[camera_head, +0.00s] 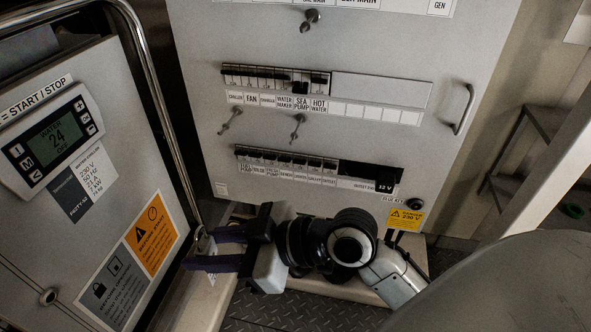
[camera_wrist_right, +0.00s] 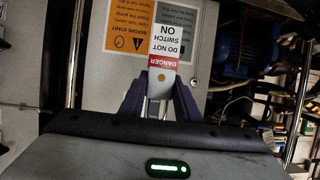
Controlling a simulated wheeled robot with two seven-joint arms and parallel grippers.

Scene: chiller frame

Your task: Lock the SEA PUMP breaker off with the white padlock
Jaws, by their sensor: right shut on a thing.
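The breaker panel (camera_head: 352,135) stands ahead in the head view. The SEA PUMP breaker (camera_head: 300,84) is in its upper row, above its label, and its dark toggle sits lower than its neighbours'. My right gripper (camera_head: 203,250) is below and left of the panel, well away from that breaker. My left gripper is not in view.
Knobs (camera_head: 298,126) stick out between the breaker rows, and a handle (camera_head: 463,110) is at the panel's right. The space before the upper breakers is clear.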

